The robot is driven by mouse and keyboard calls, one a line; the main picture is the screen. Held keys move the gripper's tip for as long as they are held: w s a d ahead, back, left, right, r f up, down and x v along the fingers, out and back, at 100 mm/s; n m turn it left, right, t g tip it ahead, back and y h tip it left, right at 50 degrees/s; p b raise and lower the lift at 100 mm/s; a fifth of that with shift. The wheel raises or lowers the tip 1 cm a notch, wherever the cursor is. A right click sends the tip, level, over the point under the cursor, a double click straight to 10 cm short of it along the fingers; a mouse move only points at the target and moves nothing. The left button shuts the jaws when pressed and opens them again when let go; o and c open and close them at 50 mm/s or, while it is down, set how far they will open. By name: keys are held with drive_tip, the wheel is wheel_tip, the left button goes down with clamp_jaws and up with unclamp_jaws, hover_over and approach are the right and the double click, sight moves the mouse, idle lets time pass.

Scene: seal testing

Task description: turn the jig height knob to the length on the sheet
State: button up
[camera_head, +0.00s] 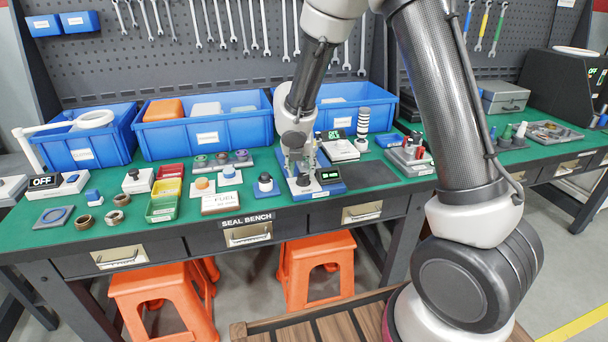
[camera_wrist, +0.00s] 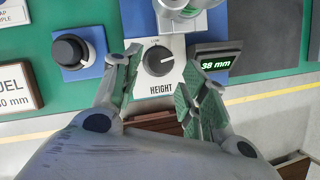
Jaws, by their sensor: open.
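The jig height knob (camera_wrist: 158,60) is a black dial with a light pointer toward the right, on a white plate labelled HEIGHT. Its display (camera_wrist: 215,62) reads 38 mm in green. My gripper (camera_wrist: 162,73) is open, with one finger on each side of the knob; I cannot tell whether they touch it. In the head view my gripper (camera_head: 299,162) is over the blue jig base (camera_head: 334,188) and hides part of it. A sheet or sign (camera_wrist: 14,88) is cut off at the wrist view's left edge; "0 mm" shows, its leading digit unclear. It also shows in the head view (camera_head: 222,201), too small to read fully.
Another black knob (camera_wrist: 70,52) on a blue base stands left of the jig. Blue bins (camera_head: 193,132) line the back of the green bench. The bench's front edge and drawers (camera_head: 248,234) lie close in front of the jig. Orange stools (camera_head: 318,262) stand below.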

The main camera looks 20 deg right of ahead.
sight(302, 175)
drive_tip(key=shift+x, duration=2.1)
drive_tip(key=shift+c, duration=0.3)
drive_tip(key=c, duration=0.7)
drive_tip(key=m, duration=0.2)
drive_tip(key=shift+w+a+m+g+h, duration=0.1)
drive_tip(key=shift+a+m+g+h, duration=0.05)
drive_tip(key=shift+m+g+h, duration=0.2)
drive_tip(key=m+g+h, duration=0.1)
drive_tip(key=m, duration=0.2)
drive_tip(key=shift+w+m, duration=0.1)
drive_tip(key=shift+m, duration=0.25)
drive_tip(key=m+g, duration=0.1)
drive_tip(key=m, duration=0.2)
drive_tip(key=m+g, duration=0.1)
drive_tip(key=m, duration=0.2)
drive_tip(key=shift+w+h, duration=0.15)
drive_tip(key=shift+h, duration=0.2)
drive_tip(key=shift+g, duration=0.25)
